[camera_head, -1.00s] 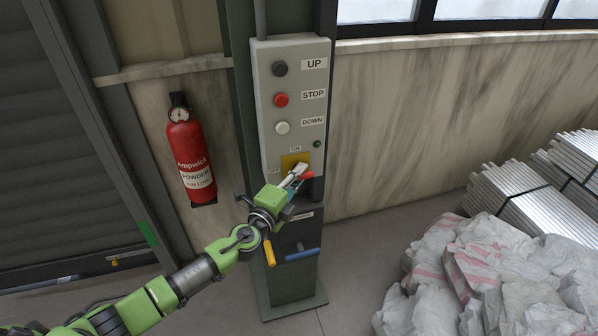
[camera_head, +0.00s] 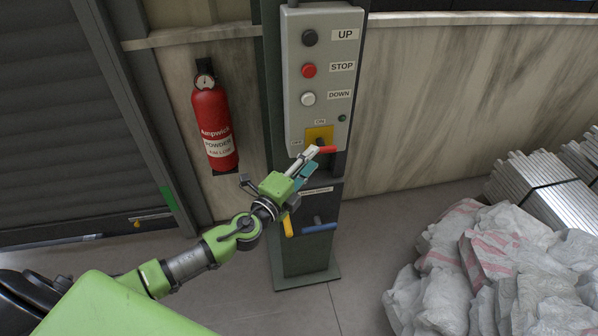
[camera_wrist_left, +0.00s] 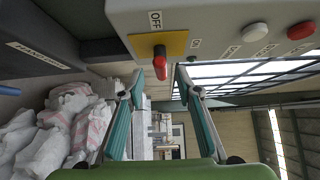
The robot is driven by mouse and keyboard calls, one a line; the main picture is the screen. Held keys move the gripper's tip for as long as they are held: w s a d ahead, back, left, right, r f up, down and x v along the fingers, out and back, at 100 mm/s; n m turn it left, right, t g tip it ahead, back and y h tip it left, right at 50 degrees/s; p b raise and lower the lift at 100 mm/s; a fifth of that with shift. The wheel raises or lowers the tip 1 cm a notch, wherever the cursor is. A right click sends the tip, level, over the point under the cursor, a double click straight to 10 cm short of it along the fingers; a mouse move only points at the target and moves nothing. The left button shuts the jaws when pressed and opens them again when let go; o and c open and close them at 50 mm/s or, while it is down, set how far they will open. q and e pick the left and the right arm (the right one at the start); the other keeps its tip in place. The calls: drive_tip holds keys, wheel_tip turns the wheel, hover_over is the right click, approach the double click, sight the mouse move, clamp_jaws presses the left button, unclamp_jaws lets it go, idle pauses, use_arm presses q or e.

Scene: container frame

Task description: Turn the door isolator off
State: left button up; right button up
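The isolator's red handle (camera_head: 328,149) sits on a yellow plate (camera_head: 320,132) low on the grey control box (camera_head: 318,20). The handle points right in the head view, on the side away from the OFF label. In the left wrist view the red handle (camera_wrist_left: 160,64) hangs down from the yellow plate (camera_wrist_left: 172,44); the OFF label (camera_wrist_left: 155,20) is above and the ON label (camera_wrist_left: 195,44) to the right. My left gripper (camera_head: 312,160) is open; its fingers (camera_wrist_left: 160,80) are on either side of the handle's line, apart from it. My right gripper is out of view.
A red fire extinguisher (camera_head: 212,125) hangs left of the post. UP, STOP and DOWN buttons (camera_head: 309,70) are above the isolator. A lower dark box has a blue lever (camera_head: 320,228). White sacks (camera_head: 480,270) and metal bars (camera_head: 545,195) lie to the right.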

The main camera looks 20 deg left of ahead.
use_arm(q)
drive_tip(key=s, duration=0.2)
drive_tip(key=s+a, duration=0.1)
drive_tip(key=s, duration=0.2)
drive_tip(key=shift+s, duration=0.3)
drive_tip(key=s+a+f+n+g+y+b, duration=0.1)
drive_tip(key=s+a+f+n+g, duration=0.25)
drive_tip(key=f, duration=0.95)
drive_tip(key=s+a+f+n+g+y+b, duration=0.2)
drive_tip(key=s+a+f+n, duration=0.15)
drive_tip(key=f, duration=0.85)
drive_tip(key=s+a+f+n+g+y+b, duration=0.15)
drive_tip(key=s+f, duration=0.35)
drive_tip(key=f, duration=0.8)
drive_tip(key=s+d+f+n+g+b, duration=0.15)
drive_tip(key=s+f+n+g, duration=0.45)
drive_tip(key=s+f, duration=1.25)
drive_tip(key=s+d+f+n+g+b, duration=0.1)
drive_tip(key=s+d+f, duration=0.1)
drive_tip(key=s, duration=0.7)
drive_tip(key=s+d+f+n+g+h+b, duration=0.1)
drive_tip(key=s+d+f+n+g, duration=0.1)
drive_tip(key=s, duration=0.7)
wheel_tip(320, 180, down, 3)
drive_tip(key=shift+s+d+r, duration=0.15)
drive_tip(key=shift+d, duration=0.7)
